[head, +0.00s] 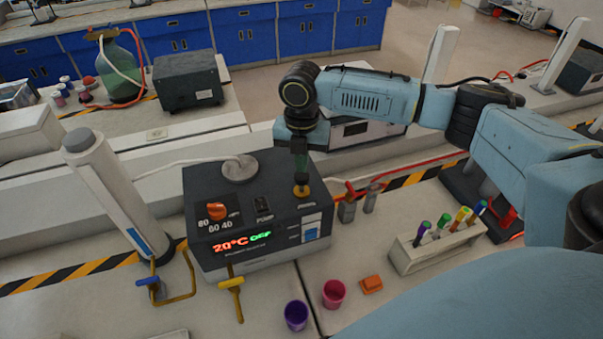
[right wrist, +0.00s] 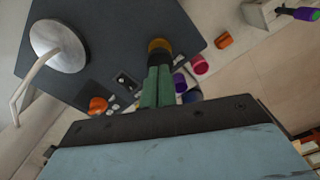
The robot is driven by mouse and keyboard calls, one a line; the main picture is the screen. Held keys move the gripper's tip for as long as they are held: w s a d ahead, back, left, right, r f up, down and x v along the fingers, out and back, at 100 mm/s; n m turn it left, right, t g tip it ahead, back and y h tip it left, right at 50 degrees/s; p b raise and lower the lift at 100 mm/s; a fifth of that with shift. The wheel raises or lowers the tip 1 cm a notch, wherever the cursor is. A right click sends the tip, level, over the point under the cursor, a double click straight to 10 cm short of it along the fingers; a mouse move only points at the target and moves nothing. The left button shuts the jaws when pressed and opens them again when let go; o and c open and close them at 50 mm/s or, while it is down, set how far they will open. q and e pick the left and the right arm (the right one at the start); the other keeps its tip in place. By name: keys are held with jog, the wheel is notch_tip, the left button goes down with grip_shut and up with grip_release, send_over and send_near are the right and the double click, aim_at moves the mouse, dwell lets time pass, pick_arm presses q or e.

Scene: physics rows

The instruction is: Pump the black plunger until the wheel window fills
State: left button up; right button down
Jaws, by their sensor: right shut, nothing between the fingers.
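The dark bench unit (head: 225,255) has a gold ring (head: 302,192) on its top right, around the plunger's place. In the right wrist view a short black plunger (right wrist: 159,59) shows between the gold ring (right wrist: 159,44) and my fingertips. My right gripper (head: 301,178) points down over it, with its green fingers (right wrist: 157,85) shut together and empty. The fingertips overlap the plunger top; I cannot tell whether they touch it. A small window (head: 311,228) on the unit's front right shows white above and blue below; no wheel is clear. My left gripper is not in view.
The unit carries an orange knob (head: 215,212), a switch marked PUMP (head: 263,214), a round grey lid (head: 240,168) and a display reading 20°C OFF. Purple (head: 296,315) and pink (head: 333,293) cups stand in front. A tube rack (head: 432,247) stands right.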

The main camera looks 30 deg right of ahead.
aim_at(302, 175)
jog(key=shift+f, duration=0.15)
jog(key=shift+f+b, duration=0.45)
jog(key=shift+f, duration=1.25)
jog(key=shift+r, duration=0.15)
jog(key=shift+r+p, duration=0.55)
jog(key=shift+r, duration=1.2)
jog(key=shift+r, duration=2.55)
